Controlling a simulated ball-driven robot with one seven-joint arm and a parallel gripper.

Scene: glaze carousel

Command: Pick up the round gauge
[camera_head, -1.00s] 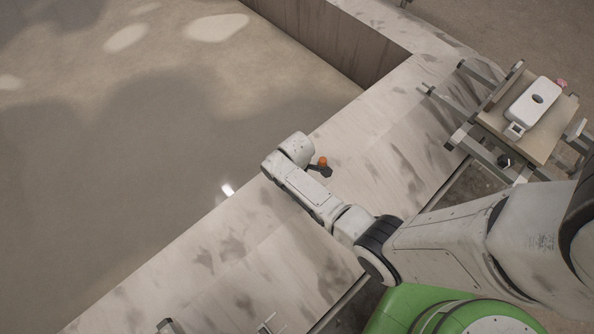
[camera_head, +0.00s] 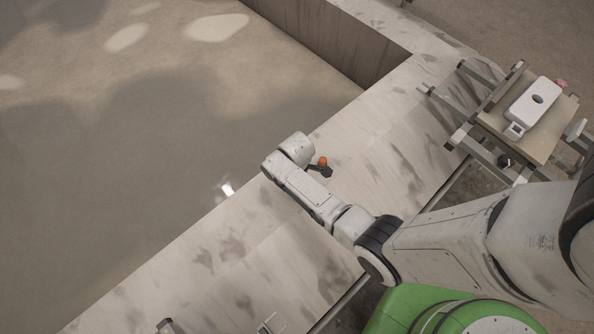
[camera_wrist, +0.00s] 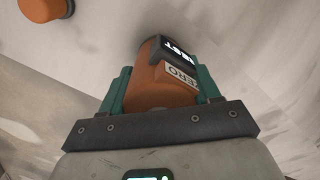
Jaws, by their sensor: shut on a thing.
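My gripper (camera_wrist: 160,92) has teal fingers, shut on an orange and dark body with a lit display and a "ZERO" label, which I take to be the round gauge (camera_wrist: 160,82). The fingers press on its left and right sides. Its far end and underside are hidden, and its round outline does not show clearly. In the head view my forearm reaches over the pale ledge, and my gripper is hidden behind my own wrist.
An orange round-ended piece (camera_wrist: 45,8) shows at the wrist view's top left. A pale stained ledge (camera_head: 385,150) borders the sunken floor (camera_head: 110,190). A metal-framed stand (camera_head: 480,140) at the right bears a white device (camera_head: 533,106) on a board.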

